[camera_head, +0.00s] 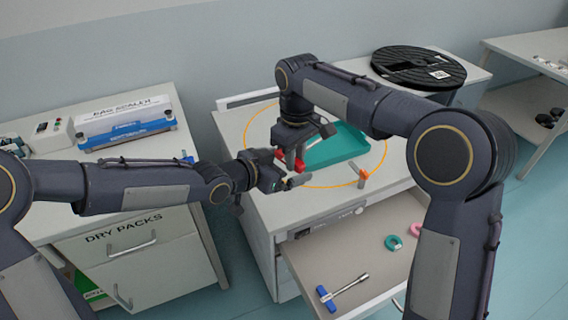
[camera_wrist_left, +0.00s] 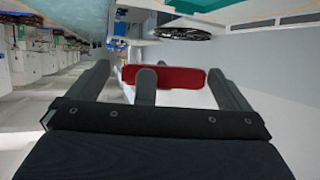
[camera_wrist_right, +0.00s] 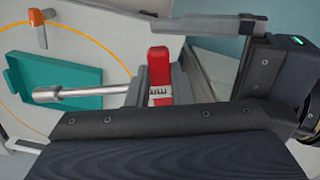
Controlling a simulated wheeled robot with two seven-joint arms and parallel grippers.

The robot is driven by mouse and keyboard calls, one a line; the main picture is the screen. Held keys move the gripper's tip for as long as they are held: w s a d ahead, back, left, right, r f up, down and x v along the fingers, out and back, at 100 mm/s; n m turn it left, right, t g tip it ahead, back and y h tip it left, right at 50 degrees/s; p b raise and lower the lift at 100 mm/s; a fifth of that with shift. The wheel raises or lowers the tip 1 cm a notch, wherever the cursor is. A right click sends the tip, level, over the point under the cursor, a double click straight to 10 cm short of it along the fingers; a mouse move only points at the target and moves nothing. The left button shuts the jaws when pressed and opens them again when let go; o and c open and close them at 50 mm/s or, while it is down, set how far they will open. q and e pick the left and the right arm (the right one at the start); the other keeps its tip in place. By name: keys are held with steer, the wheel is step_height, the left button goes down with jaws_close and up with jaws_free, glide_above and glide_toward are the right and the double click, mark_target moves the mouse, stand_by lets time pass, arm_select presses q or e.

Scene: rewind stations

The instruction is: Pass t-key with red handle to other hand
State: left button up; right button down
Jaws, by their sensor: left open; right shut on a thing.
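The t-key with red handle (camera_head: 299,165) is held above the middle cabinet, partly hidden by both grippers. My right gripper (camera_head: 292,150) is shut on it. In the right wrist view the red handle (camera_wrist_right: 160,75) is upright between the right fingers and its metal shaft points left. My left gripper (camera_head: 280,178) is open right beside it. In the left wrist view the red bar (camera_wrist_left: 190,77) and grey shaft show between the spread left fingers. I cannot tell whether the left fingers touch it.
A teal tray (camera_head: 340,146) lies inside an orange ring on the cabinet top, near an orange-handled tool (camera_head: 363,175). The open drawer (camera_head: 380,272) below holds a blue-handled t-key (camera_head: 327,298) and small rings. A black reel (camera_head: 418,68) lies behind, right.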

arm_select(q)
steer(key=shift+c, duration=0.4)
steer(key=c, duration=0.7)
steer(key=shift+d, duration=0.1)
steer(key=shift+c, duration=1.1)
arm_select(e)
steer(key=c, duration=1.7)
jaws_free()
steer(key=shift+c, duration=0.2)
arm_select(q)
steer(key=shift+s, duration=0.1)
arm_select(e)
steer(key=o, duration=0.5)
steer(key=shift+o, duration=0.2)
steer(key=shift+r, duration=0.1)
